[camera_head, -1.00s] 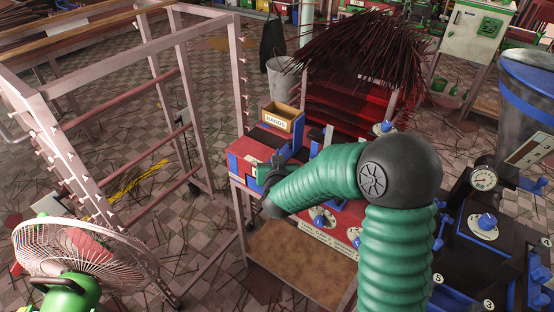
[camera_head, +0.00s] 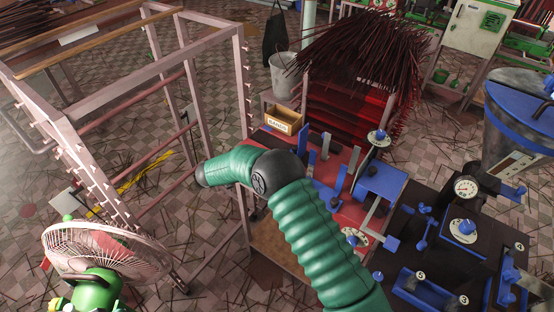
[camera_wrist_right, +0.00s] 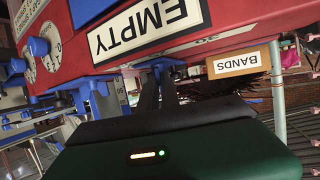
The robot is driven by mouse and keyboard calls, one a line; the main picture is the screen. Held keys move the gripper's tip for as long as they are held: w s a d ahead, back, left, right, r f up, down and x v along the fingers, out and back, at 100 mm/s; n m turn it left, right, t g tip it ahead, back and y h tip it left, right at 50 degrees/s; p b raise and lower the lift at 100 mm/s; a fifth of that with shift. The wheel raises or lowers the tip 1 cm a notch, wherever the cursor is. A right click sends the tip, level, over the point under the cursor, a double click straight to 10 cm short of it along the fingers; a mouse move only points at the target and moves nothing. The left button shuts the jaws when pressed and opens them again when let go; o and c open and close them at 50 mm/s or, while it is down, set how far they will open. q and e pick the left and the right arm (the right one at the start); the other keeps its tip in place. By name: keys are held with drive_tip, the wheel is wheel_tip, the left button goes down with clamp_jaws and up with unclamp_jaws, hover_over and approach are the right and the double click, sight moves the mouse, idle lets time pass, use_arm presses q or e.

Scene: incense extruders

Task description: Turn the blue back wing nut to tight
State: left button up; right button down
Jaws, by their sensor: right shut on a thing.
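My right arm's green sleeve crosses the head view to a dark joint at the left end of the red bench; its gripper is hidden there. In the right wrist view my right gripper (camera_wrist_right: 160,88) has its dark fingers close together below the red panel (camera_wrist_right: 240,15) and its EMPTY label (camera_wrist_right: 150,28). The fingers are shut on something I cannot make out. Small blue winged parts (camera_head: 424,211) stand on the dark bench at right in the head view. I cannot tell which part is the blue back wing nut. My left gripper is not in view.
Blue knobs on white dials (camera_head: 378,136) stand nearby. A pink rack (camera_head: 190,75) and a fan (camera_head: 105,250) are at left. Sticks litter the floor.

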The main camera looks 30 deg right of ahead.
drive_tip(key=shift+d+f+m+g+b, duration=0.2)
drive_tip(key=shift+m+g+b, duration=0.15)
drive_tip(key=shift+m+g, duration=0.15)
drive_tip(key=shift+d+f+m+g+b, duration=0.1)
drive_tip(key=shift+f+m+g+b, duration=0.1)
drive_tip(key=shift+m+g+b, duration=0.25)
drive_tip(key=shift+w+r+m+g+y+b, duration=0.15)
drive_tip(key=shift+m+g+y+b, duration=0.1)
drive_tip(key=shift+m+g+b, duration=0.55)
drive_tip(key=shift+w+f+m+g+y+b, duration=0.1)
drive_tip(key=shift+m+g+y+b, duration=0.25)
drive_tip(key=shift+g+b, duration=0.55)
drive_tip(key=shift+r, duration=0.2)
drive_tip(key=c, duration=1.8)
unclamp_jaws()
drive_tip(key=shift+d, duration=0.1)
drive_tip(key=shift+o, duration=1.1)
drive_tip(key=shift+w+d+f, duration=0.1)
drive_tip(key=shift+d, duration=0.05)
